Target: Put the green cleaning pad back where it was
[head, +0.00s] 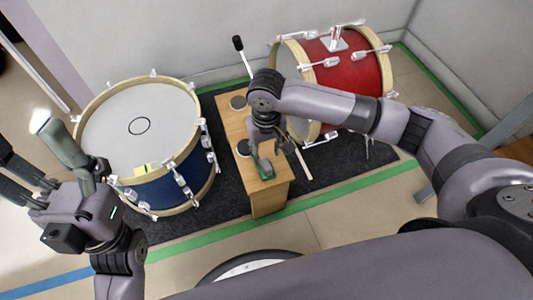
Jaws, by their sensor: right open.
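The green pad (267,175) lies near the front end of the top of a narrow wooden bench (270,203). Only part of it shows, because my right gripper covers some of it. My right gripper (267,165) points down over that end of the bench with its fingers open at the pad. I cannot tell whether the fingers touch it. My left gripper (24,138) is at the far left, in front of the blue drum, with its fingers spread and nothing between them.
Round dark pads (238,103) sit farther back on the bench. A blue drum (172,191) with a white head stands left of it, and a red drum (355,75) lies behind right. A dark mat (225,210) is under them. A drumstick-like rod (243,58) stands behind.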

